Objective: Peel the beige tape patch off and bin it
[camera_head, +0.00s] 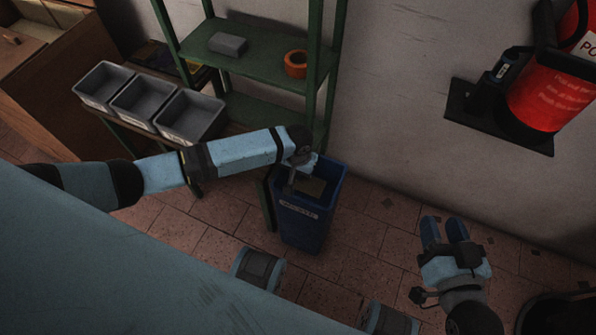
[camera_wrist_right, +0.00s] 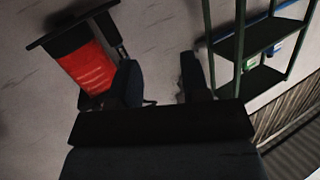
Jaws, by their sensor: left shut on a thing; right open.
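The blue bin (camera_head: 305,224) stands on the tiled floor near the wall, its top open and a white label on its front. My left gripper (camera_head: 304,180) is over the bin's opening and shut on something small. A flat, dull beige-brown piece (camera_head: 313,187) shows at the opening just beside the fingers; it looks like the tape patch, but whether it hangs from the fingers or lies in the bin is hard to tell. My right gripper (camera_head: 443,222) is open and empty at the right, away from the bin; its fingers also show in the right wrist view (camera_wrist_right: 158,80).
A green shelf rack (camera_head: 262,72) stands behind the bin, with a grey block (camera_head: 228,44) and an orange tape roll (camera_head: 296,64) on it. Grey trays (camera_head: 190,118) sit at the left. A red canister (camera_head: 548,95) is on a wall bracket. Floor between bin and right gripper is clear.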

